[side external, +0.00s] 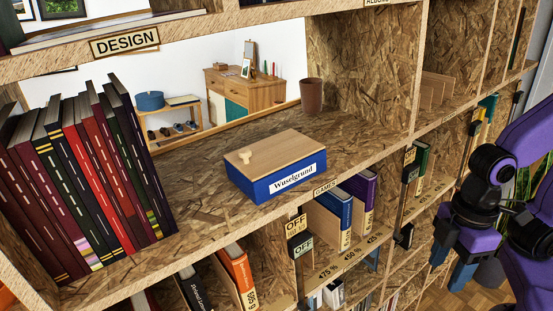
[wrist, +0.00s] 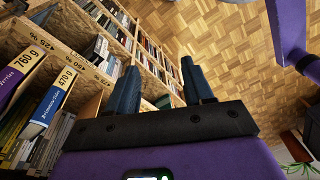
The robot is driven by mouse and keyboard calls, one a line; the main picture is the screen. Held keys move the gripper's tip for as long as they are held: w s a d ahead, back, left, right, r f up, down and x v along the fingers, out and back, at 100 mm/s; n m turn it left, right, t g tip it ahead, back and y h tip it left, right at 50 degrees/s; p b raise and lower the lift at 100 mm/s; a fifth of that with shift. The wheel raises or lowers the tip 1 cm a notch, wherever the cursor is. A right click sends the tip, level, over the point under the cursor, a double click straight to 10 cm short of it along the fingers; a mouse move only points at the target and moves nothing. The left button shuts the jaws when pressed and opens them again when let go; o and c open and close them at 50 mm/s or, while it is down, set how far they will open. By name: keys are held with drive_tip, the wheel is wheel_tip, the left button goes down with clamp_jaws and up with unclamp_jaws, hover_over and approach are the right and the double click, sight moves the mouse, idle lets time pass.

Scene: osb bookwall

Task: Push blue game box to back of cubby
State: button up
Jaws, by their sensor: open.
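The blue game box (side external: 271,175) sits on the cubby shelf in the side external view. It has a wooden lid with a small light knob and a white label reading "Wuselgrund". It stands near the front edge of the cubby (side external: 190,187), with bare shelf behind it. My gripper (side external: 454,268) is low at the right of the side external view, well away from the box and outside the cubby. In the wrist view my gripper (wrist: 160,88) shows two blue fingers spread apart with nothing between them. The box is not visible in the wrist view.
A row of books (side external: 85,180) leans at the cubby's left. A brown cup (side external: 311,97) stands behind the box, to its right. A wooden side wall (side external: 362,75) bounds the right. Lower compartments hold books, including a blue one (side external: 331,218). Parquet floor (wrist: 215,50) shows below.

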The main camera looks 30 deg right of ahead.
drive_tip(key=c, duration=0.6)
drive_tip(key=shift+w+d+f+n+h, duration=0.1)
drive_tip(key=shift+d+f+n+h, duration=0.15)
drive_tip(key=shift+n+h, duration=0.25)
clamp_jaws()
drive_tip(key=n+t+y, duration=0.1)
drive_tip(key=n+t, duration=1.7)
drive_tip(key=n, duration=0.5)
approach(296, 168)
drive_tip(key=w, duration=0.7)
drive_tip(key=shift+a+r, duration=0.1)
drive_tip(key=shift+r, duration=0.05)
